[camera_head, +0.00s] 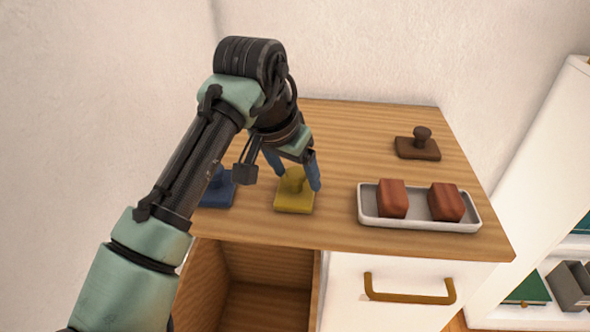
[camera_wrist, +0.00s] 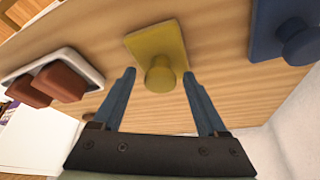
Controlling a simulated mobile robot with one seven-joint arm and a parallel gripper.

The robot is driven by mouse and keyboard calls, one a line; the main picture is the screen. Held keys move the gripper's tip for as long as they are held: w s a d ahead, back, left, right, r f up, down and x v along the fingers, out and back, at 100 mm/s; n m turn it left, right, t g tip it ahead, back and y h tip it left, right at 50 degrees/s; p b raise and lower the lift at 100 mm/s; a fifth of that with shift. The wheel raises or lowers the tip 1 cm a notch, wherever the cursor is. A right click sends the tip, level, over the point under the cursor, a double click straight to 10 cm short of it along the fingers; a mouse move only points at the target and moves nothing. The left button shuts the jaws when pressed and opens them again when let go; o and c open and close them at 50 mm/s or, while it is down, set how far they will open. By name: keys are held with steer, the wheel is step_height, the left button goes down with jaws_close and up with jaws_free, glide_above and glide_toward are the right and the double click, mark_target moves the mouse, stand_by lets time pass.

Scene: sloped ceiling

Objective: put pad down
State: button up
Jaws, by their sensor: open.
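A yellow pad (camera_head: 294,199) with a round knob lies flat on the wooden top near its front edge. In the wrist view the yellow pad (camera_wrist: 146,43) has its knob (camera_wrist: 160,76) between and just beyond my fingertips. My gripper (camera_head: 293,178) is open, its blue fingers on either side of the knob and apart from it in the wrist view (camera_wrist: 158,76). A blue pad (camera_head: 217,192) lies to the left, partly hidden by my arm. A dark brown pad (camera_head: 419,149) with a knob lies at the back right.
A white tray (camera_head: 419,226) holding two reddish-brown blocks (camera_head: 393,199) stands at the front right. Below the top are an open wooden compartment (camera_head: 250,262) and a white drawer (camera_head: 390,272) with a brass handle. Walls rise behind and left. The back middle of the wooden top (camera_head: 350,135) is clear.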

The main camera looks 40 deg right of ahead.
steer(key=shift+f, duration=0.1)
steer(key=shift+f+b, duration=0.15)
steer(key=shift+b, duration=0.9)
steer(key=p+v, duration=0.6)
steer(key=v, duration=0.7)
steer(key=shift+w+r, duration=0.15)
steer(key=shift+r, duration=0.05)
steer(key=shift+d, duration=0.15)
